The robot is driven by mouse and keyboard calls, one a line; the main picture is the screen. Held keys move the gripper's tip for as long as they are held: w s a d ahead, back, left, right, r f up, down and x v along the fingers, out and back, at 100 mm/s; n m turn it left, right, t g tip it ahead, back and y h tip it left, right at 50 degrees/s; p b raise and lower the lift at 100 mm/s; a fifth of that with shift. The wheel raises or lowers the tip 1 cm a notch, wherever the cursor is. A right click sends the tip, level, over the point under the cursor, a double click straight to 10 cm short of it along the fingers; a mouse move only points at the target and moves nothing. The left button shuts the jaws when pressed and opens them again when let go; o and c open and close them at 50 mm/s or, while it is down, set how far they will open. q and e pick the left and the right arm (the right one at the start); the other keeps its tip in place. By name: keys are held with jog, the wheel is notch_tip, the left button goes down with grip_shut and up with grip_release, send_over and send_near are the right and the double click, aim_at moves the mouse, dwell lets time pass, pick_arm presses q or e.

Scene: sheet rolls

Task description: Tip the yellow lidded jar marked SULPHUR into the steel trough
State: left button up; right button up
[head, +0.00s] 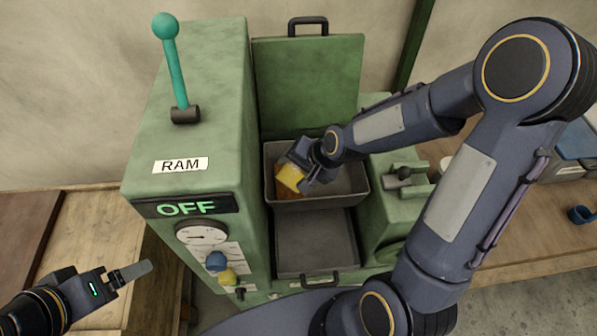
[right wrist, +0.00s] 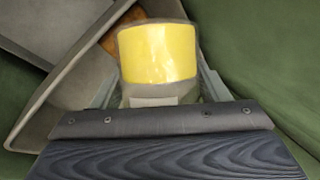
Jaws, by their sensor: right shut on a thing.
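The yellow jar (head: 290,177) is held by my right gripper (head: 299,168) inside the mouth of the grey steel trough (head: 350,183) in the green machine. The jar looks tilted; its lid and SULPHUR marking cannot be made out. In the right wrist view its yellow band (right wrist: 158,55) sits between the two fingers, with the trough wall (right wrist: 60,95) at left. An orange-brown patch (right wrist: 125,38) shows beyond the jar; I cannot tell whether it is contents or part of the jar. My left gripper (head: 128,273) is away at the lower left, its opening unclear.
The green machine (head: 195,120) has a teal-knobbed lever (head: 172,65), a RAM label and a lit OFF display (head: 187,207). A raised green lid (head: 308,85) stands behind the trough. A grey drawer-like tray (head: 316,245) lies below it. A wooden bench (head: 530,190) is at right.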

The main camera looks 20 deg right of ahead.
jog(key=shift+d+f+m+g+y+b, duration=0.1)
jog(key=shift+f+m+g+y+b, duration=0.3)
jog(key=shift+y+b, duration=0.55)
jog(key=shift+w+r, duration=0.1)
jog(key=shift+w+d+r+g+y, duration=0.15)
jog(key=shift+r+g+y, duration=0.15)
jog(key=shift+y, duration=0.25)
jog(key=shift+d+r+m+g+y, duration=0.1)
jog(key=shift+r+m+g+y, duration=0.3)
jog(key=shift+y, duration=0.3)
jog(key=shift+w+d+r+m+g+y+p, duration=0.2)
jog(key=shift+d+r+m+g+y+p, duration=0.25)
jog(key=shift+y+p, duration=0.45)
pick_arm(q)
jog(key=shift+f, duration=0.2)
pick_arm(e)
jog(key=shift+w+d+r+m+y, duration=0.1)
jog(key=shift+r+m+y, duration=0.15)
jog(key=shift+y, duration=0.45)
